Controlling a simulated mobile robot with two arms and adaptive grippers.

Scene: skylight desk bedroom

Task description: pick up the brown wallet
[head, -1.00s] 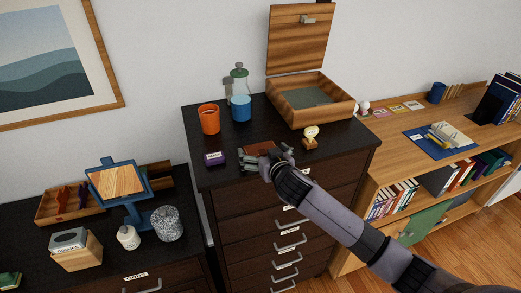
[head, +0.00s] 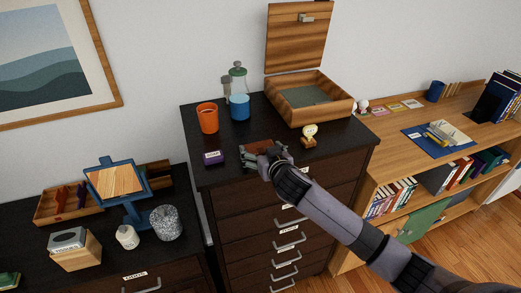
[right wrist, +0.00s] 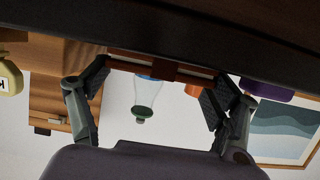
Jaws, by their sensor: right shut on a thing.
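The brown wallet (head: 256,146) is at the front edge of the dark dresser top. Part of it is hidden by my right gripper (head: 263,151), which is shut on it from the front. In the right wrist view, which is upside down, the wallet (right wrist: 163,70) spans between the two finger pads of the gripper (right wrist: 160,82). I cannot tell whether the wallet still touches the dresser top. My left gripper is not in view.

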